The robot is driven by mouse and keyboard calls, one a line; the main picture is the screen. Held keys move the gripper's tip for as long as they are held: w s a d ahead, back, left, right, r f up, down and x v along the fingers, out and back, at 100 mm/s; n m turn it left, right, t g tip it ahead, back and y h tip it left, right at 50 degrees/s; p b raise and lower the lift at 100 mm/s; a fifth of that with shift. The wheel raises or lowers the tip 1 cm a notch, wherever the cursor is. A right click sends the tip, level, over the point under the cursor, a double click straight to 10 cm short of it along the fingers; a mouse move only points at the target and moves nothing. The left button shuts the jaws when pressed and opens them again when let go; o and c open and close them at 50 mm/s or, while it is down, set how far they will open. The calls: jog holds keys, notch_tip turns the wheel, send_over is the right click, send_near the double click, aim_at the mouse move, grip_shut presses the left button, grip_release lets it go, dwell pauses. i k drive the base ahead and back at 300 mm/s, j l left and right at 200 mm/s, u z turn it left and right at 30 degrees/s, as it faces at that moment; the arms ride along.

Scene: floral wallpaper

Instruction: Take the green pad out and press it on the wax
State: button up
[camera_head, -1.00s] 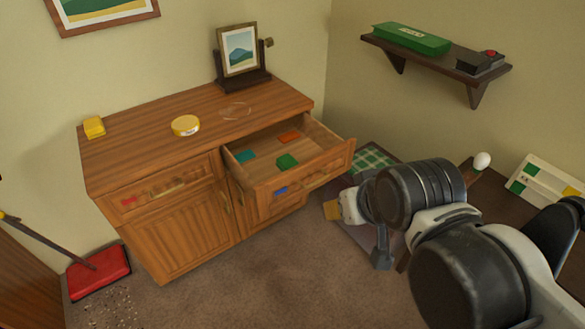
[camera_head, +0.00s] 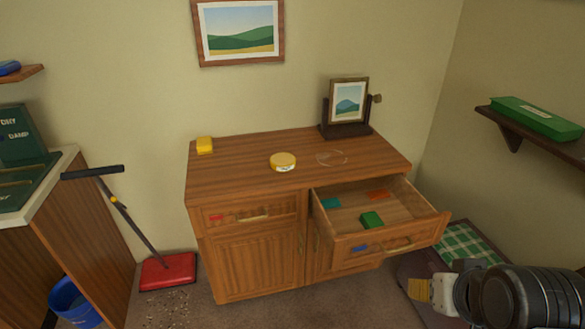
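The green pad (camera_head: 371,220) lies inside the open right drawer (camera_head: 376,249) of the wooden cabinet. A teal piece (camera_head: 331,203) and an orange piece (camera_head: 378,194) lie in the same drawer, behind the green pad. A round yellow tin (camera_head: 283,161), which may be the wax, stands on the cabinet top, left of a faint ring mark (camera_head: 331,158). My gripper is at the lower right, beside and below the open drawer, pointing left. A tan piece (camera_head: 420,289) shows at its tip. I cannot make out the fingers or whether they hold it.
A yellow block (camera_head: 205,145) and a framed picture on a stand (camera_head: 348,103) are on the cabinet top (camera_head: 235,174). The left drawer is shut. A wall shelf (camera_head: 540,135) with a green box is at right. A red dustpan (camera_head: 167,271) is on the floor at left.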

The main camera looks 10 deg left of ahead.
aim_at(369, 221)
jog(key=i+l+u, duration=0.1)
jog(key=i+l, duration=0.65)
jog(key=l, duration=0.2)
jog(key=i+l+u, duration=0.15)
jog(key=i+l, duration=0.25)
jog(key=l, duration=0.4)
